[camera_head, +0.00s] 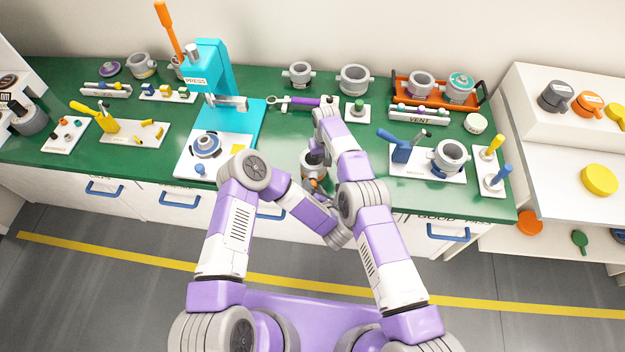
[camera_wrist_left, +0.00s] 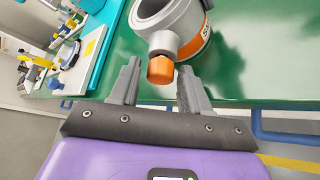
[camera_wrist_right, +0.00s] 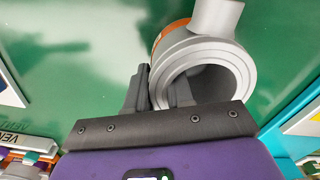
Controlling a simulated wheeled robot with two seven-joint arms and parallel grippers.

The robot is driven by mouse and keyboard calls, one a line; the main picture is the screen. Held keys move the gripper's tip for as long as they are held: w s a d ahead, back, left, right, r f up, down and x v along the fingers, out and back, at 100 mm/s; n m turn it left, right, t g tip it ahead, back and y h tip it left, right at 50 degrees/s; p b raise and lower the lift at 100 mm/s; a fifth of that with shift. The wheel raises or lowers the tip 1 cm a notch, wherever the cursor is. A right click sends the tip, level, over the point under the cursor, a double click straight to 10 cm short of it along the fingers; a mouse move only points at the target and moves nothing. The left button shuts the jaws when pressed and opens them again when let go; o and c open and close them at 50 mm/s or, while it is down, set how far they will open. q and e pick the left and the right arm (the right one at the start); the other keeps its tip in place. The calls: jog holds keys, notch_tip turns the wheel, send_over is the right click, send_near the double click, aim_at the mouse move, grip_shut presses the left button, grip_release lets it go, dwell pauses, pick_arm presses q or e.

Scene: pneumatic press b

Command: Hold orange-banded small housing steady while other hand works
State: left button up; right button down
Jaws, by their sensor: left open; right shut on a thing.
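The orange-banded small housing (camera_head: 312,158) is a grey ring-like body near the front edge of the green bench. In the right wrist view, my right gripper (camera_wrist_right: 157,85) is shut on the wall of the housing (camera_wrist_right: 222,60), one finger inside the bore and one outside. In the left wrist view, an orange plug (camera_wrist_left: 160,70) sits on the end of the side port of the housing (camera_wrist_left: 180,28). My left gripper (camera_wrist_left: 158,70) is open, with its fingertips on either side of the plug; contact cannot be told. In the head view, my right gripper's fingers are hidden.
The teal press (camera_head: 215,75) stands left of the housing. Grey housings (camera_head: 354,79) line the back. Green bench is bare around the held housing.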

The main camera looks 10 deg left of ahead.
pick_arm(q)
jog(key=n+h, duration=0.1)
jog(key=a+n+h, duration=0.1)
jog(key=n+h, duration=0.1)
jog(key=shift+r+g+h, duration=0.1)
jog(key=shift+g+h, duration=0.2)
jog(key=shift+g, duration=0.1)
jog(key=n+h, duration=0.3)
jog(key=shift+s+a+n, duration=0.1)
jog(key=shift+n, duration=0.2)
jog(key=shift+n+t+h, duration=0.4)
jog(key=shift+n+h, duration=0.2)
jog(key=shift+h, duration=0.4)
